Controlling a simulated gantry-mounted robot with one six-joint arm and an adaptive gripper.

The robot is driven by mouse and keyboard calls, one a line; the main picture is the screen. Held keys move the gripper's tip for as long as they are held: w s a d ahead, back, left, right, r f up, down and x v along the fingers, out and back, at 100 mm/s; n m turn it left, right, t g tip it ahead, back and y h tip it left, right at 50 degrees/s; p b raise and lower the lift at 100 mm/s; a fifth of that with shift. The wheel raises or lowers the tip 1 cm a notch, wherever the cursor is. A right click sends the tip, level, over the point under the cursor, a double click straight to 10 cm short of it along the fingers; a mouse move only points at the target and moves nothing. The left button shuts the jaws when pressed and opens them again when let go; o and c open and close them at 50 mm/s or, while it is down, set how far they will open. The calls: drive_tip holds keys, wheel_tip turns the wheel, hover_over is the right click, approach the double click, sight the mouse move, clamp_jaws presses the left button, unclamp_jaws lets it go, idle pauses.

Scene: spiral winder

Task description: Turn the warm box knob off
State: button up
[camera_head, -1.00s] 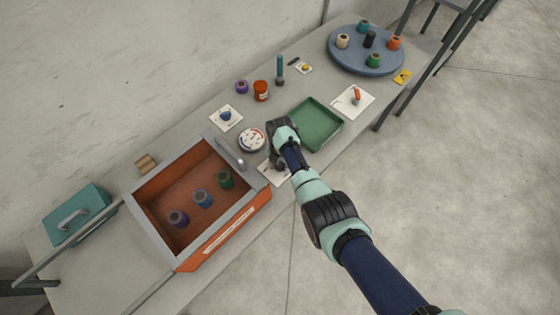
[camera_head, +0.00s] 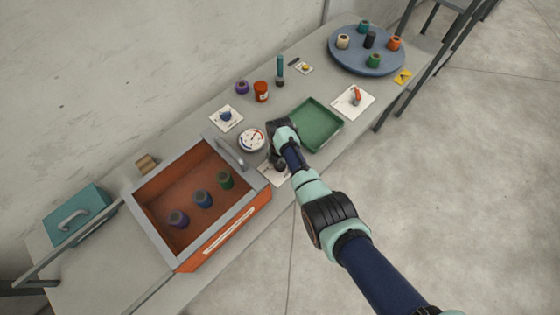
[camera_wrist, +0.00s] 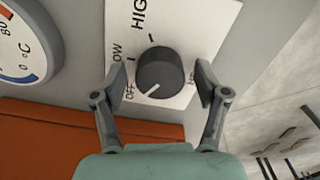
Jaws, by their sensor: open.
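The warm box knob (camera_wrist: 160,68) is a dark grey round knob on a white card (camera_wrist: 197,25) marked OFF, LOW and HIGH. Its white pointer line aims to the lower left, towards OFF. My gripper (camera_wrist: 160,85) is open, with one finger on each side of the knob in the wrist view. A narrow gap shows on both sides, though contact is hard to judge. In the head view my gripper (camera_head: 279,158) is over the card (camera_head: 269,174) and mostly hides the knob. The orange warm box (camera_head: 215,232) is open beside it and holds several spools.
A round temperature gauge (camera_head: 252,139) is close to my gripper; it also shows in the wrist view (camera_wrist: 22,45). A green tray (camera_head: 316,124) lies to the right. A second knob card (camera_head: 226,118) and a red lever card (camera_head: 353,101) are nearby.

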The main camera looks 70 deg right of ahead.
wheel_tip(320, 180, up, 12)
idle(0.4)
idle(0.4)
